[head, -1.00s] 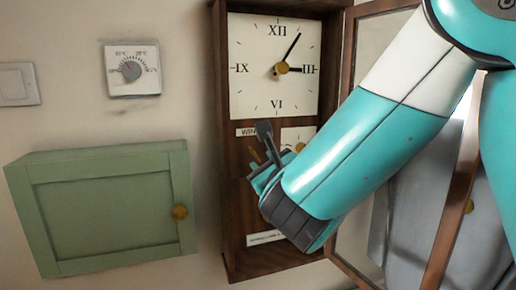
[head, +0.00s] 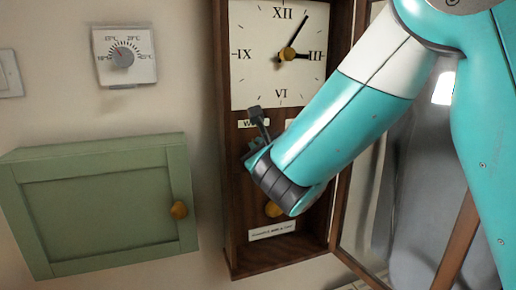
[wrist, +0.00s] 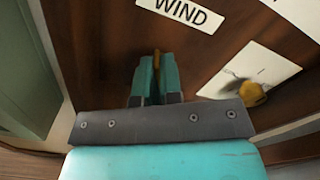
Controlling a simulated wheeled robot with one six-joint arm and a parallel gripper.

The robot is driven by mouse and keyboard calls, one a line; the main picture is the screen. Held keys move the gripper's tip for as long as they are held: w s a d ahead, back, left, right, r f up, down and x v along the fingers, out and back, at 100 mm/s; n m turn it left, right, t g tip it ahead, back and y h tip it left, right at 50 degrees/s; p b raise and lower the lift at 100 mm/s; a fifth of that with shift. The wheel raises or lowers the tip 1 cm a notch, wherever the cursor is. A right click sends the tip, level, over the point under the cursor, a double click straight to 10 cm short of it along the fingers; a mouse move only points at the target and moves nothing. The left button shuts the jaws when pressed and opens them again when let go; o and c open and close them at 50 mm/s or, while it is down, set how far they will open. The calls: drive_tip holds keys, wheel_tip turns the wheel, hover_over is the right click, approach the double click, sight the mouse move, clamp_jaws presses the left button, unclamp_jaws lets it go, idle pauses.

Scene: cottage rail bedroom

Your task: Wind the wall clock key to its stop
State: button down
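The tall wooden wall clock (head: 233,205) hangs on the wall with its glass door (head: 345,190) swung open to the right. Its white face (head: 262,72) shows black hands and a brass centre. A WIND label (wrist: 181,11) sits on the wood above my gripper; it is partly covered in the head view (head: 252,124). My gripper (wrist: 157,75) is at the wood below this label. Its teal fingers are close together on the brass key (wrist: 156,57), a thin strip of which shows between them. The arm hides most of this in the head view.
A small white dial plate with a brass knob (wrist: 252,93) is right of the fingers. A brass pendulum bob (head: 273,209) hangs lower in the case. A green cabinet (head: 100,215) and a thermostat (head: 124,56) are on the wall at left.

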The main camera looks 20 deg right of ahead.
drive_tip(key=shift+m, duration=0.3)
